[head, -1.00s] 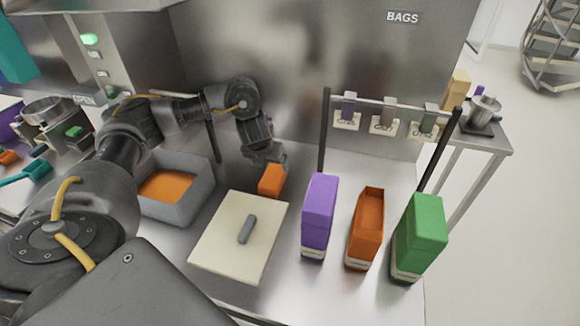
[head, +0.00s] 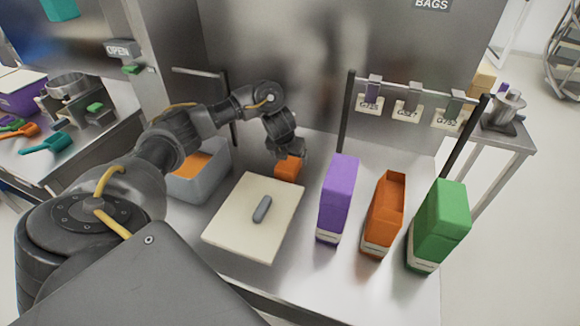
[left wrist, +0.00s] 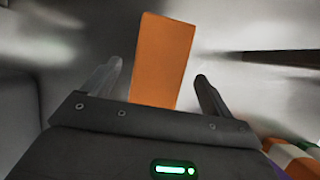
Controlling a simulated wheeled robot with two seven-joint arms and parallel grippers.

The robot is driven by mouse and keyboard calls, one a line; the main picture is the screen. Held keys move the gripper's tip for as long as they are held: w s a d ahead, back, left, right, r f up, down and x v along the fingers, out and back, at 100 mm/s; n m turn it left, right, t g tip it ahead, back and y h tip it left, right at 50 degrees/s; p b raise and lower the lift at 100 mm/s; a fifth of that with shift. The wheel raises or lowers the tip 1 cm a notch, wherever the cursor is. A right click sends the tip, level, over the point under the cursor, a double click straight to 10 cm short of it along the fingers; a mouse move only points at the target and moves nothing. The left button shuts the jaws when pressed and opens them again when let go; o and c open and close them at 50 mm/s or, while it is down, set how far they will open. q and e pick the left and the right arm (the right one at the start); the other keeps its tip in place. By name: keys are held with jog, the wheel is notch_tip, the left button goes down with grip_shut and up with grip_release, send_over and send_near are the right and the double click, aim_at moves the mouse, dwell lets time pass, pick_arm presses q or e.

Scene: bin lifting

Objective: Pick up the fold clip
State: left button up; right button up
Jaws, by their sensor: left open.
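A small grey bar (head: 262,208), which looks like the fold clip, lies on a cream board (head: 225,232) on the steel counter. My left gripper (head: 289,155) is behind the board, over an orange block (head: 287,170), and away from the grey bar. In the left wrist view, the open left gripper (left wrist: 157,85) has the orange block (left wrist: 160,60) between its fingers, with a gap on each side. The grey bar does not show in the left wrist view. My right gripper is in no view.
Purple (head: 338,200), orange (head: 383,215) and green (head: 438,225) bags stand right of the board. Behind them is a rack (head: 420,91) with hanging tags. A grey bin (head: 212,185) with orange contents stands left of the board. A steel wall closes the back.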

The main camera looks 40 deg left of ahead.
aim_at(290, 160)
pick_arm(q)
jog(key=shift+b+x, duration=0.4)
jog(key=shift+x, duration=1.1)
jog(key=shift+f, duration=0.25)
jog(key=c, duration=1.1)
